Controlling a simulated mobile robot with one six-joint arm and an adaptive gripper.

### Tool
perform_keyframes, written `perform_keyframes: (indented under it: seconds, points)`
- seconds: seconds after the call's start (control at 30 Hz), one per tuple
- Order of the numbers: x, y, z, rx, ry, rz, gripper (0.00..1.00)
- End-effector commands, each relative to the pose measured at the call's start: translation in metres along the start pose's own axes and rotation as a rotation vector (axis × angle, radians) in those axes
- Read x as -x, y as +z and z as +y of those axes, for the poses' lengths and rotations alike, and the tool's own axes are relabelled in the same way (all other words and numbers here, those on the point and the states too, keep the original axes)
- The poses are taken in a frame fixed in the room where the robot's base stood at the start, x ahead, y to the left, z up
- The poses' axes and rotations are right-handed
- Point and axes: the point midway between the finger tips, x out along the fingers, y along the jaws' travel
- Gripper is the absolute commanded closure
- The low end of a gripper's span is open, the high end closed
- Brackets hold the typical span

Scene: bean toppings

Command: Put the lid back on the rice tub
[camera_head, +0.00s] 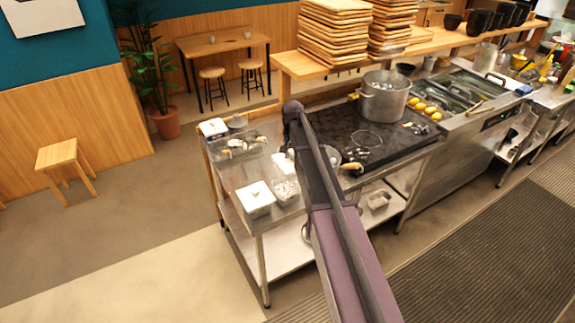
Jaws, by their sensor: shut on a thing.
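The open tub with white, rice-like contents (287,191) stands on the steel counter, left of my arm. A white, lid-like piece (282,162) shows just behind that tub, at the left side of my arm. My gripper (290,153) is small and mostly hidden by my dark arm; it is shut on this white lid. The lid looks apart from the tub, but its height above the counter is hard to tell. A second tub with a white lid on it (256,197) stands just left of the open tub.
A steel counter (240,174) carries a tray with utensils (240,146) and a white-lidded container (213,128) at the back left. Right of my arm are a black cooktop (398,146), a large pot (384,96) and a wooden-handled pan (352,167). Stacked wooden trays (333,30) stand behind.

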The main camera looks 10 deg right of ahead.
Motion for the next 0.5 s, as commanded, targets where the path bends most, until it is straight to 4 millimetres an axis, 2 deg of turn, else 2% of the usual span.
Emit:
perform_keyframes:
  seconds: [0.5]
  points:
    - [-0.006, 0.008, -0.015, 0.019, 0.000, 0.000, 0.99]
